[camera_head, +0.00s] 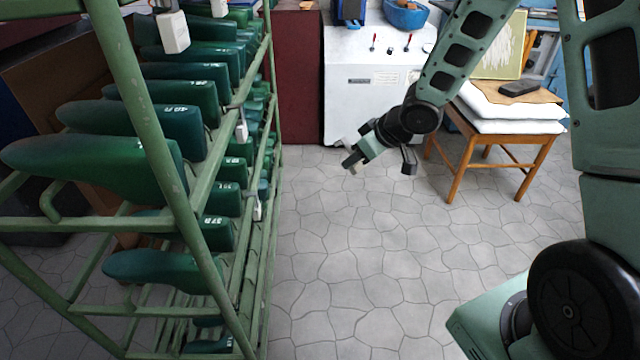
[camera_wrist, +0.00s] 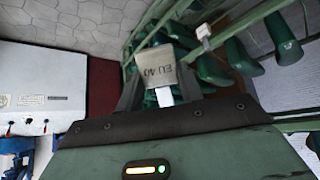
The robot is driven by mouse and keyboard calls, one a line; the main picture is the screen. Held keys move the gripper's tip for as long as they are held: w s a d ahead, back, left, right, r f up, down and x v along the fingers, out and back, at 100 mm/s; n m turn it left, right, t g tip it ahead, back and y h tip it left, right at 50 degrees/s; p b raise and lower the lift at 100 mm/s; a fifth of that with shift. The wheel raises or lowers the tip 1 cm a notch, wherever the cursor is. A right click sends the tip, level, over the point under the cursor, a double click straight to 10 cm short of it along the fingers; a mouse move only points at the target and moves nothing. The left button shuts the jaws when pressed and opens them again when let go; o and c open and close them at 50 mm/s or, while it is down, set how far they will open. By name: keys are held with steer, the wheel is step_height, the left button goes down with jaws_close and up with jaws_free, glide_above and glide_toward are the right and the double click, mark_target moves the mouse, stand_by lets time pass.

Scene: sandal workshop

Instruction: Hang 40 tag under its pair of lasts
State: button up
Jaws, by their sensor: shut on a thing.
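My gripper (camera_head: 353,158) is out over the floor, to the right of the green rack and apart from it. In the head view the held tag is too small to read. A dark green last (camera_head: 140,122) with a mark that looks like "40 R" rests on the upper part of the rack (camera_head: 188,215), side by side with other lasts. Its partner cannot be told for sure.
White tags hang on the rack, one at the top (camera_head: 173,32) and one lower on the right side (camera_head: 241,130). A white machine (camera_head: 372,95) stands behind my gripper, and a wooden stool (camera_head: 486,150) with white pads is to the right. The tiled floor (camera_head: 345,260) between is clear.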

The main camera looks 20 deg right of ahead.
steer(key=s+a+r+n+g+y+b, duration=0.1)
steer(key=s+a+r+n+y+b, duration=0.25)
steer(key=s+a+y, duration=0.3)
steer(key=s+a+r+n+y+b, duration=0.2)
steer(key=s+a+r+n+y, duration=0.1)
steer(key=s+a+n+y, duration=0.4)
steer(key=w+a+m+b, duration=0.1)
steer(key=w+a, duration=0.2)
steer(key=a, duration=0.5)
steer(key=w+a+m+h+b, duration=0.1)
steer(key=w+a, duration=0.2)
steer(key=a, duration=0.4)
steer(key=shift+w+a+f, duration=0.3)
steer(key=shift+a+f, duration=0.1)
steer(key=shift+f, duration=0.05)
steer(key=shift+h, duration=0.25)
steer(key=o, duration=1.1)
steer(key=shift+c, duration=0.2)
